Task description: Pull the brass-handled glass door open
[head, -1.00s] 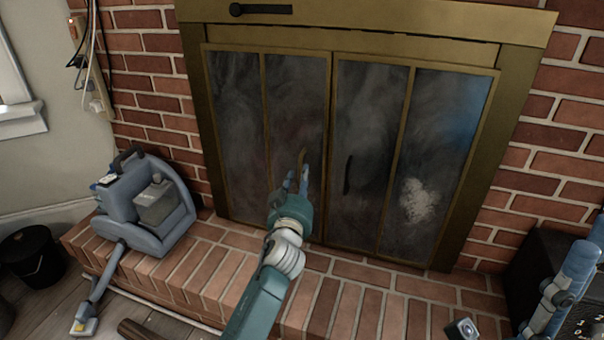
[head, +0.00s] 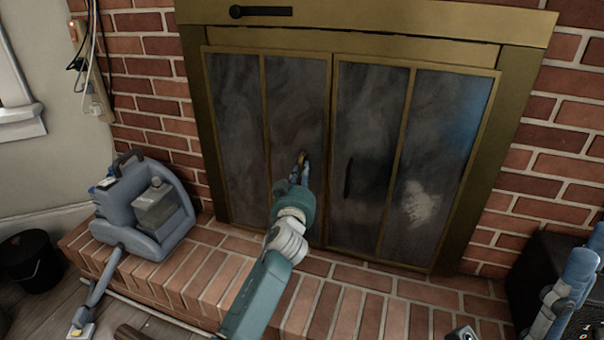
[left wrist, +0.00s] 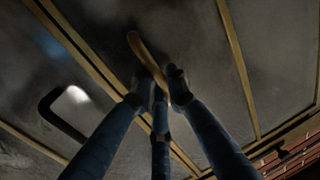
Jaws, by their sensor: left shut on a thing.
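The fireplace has two brass-framed dark glass doors, the left glass door (head: 236,125) and the right glass door (head: 372,120). Both look flush with the frame. The curved brass handle (head: 302,157) is on the left door; it also shows in the left wrist view (left wrist: 144,52). My left gripper (head: 300,174) is shut on this handle, its fingers around the lower part, which they hide. The right door has a dark handle (head: 348,176), also in the left wrist view (left wrist: 47,107).
A brick hearth ledge (head: 390,300) runs below the doors. A blue-grey cleaning machine (head: 125,215) stands on its left end. A black bin (head: 32,260) stands on the floor far left. A dark box (head: 535,262) is at the right.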

